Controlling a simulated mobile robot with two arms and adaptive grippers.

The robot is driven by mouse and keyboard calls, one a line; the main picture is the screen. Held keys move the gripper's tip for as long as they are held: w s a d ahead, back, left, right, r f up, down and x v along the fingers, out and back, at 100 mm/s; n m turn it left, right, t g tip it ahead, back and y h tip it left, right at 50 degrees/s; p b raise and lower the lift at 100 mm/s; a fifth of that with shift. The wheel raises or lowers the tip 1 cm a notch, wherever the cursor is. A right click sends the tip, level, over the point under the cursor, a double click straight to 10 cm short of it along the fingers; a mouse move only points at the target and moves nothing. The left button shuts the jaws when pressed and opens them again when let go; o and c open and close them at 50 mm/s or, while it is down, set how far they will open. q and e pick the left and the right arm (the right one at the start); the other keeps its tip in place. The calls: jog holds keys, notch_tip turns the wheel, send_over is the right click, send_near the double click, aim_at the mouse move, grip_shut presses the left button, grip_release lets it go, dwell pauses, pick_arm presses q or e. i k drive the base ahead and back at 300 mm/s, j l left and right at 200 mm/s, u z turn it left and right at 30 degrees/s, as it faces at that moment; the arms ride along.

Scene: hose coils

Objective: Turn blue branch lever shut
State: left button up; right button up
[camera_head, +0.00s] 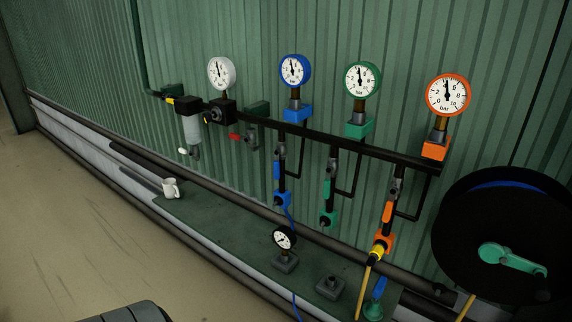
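The blue branch hangs from the dark manifold pipe in the middle of the view, below a blue-rimmed gauge (295,71) and a blue block (296,112). Its blue lever (277,170) points down alongside the branch's vertical pipe. Below it is a blue outlet fitting (283,200) with a thin blue hose (291,222) running down from it. The blue gauge's needle points up and slightly left. Neither of my grippers is in view, and nothing touches the lever.
Green lever (326,188) and orange lever (388,212) hang on branches to the right. A red handle (234,136) is on the left. A large black reel (462,225) is at right.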

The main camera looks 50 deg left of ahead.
aim_at(276, 175)
jog(key=u, duration=1.6)
jog(key=i+j+z, duration=0.2)
jog(key=z, duration=0.25)
jog(key=i+j+z, duration=0.15)
jog(key=j+z, duration=0.35)
jog(key=i+j, duration=0.15)
jog(key=j, duration=0.35)
jog(key=i+j+z, duration=0.1)
jog(key=j, duration=0.35)
jog(key=i+j+z, duration=0.1)
jog(key=j, duration=0.4)
jog(key=i+j, duration=0.15)
jog(key=j, duration=0.35)
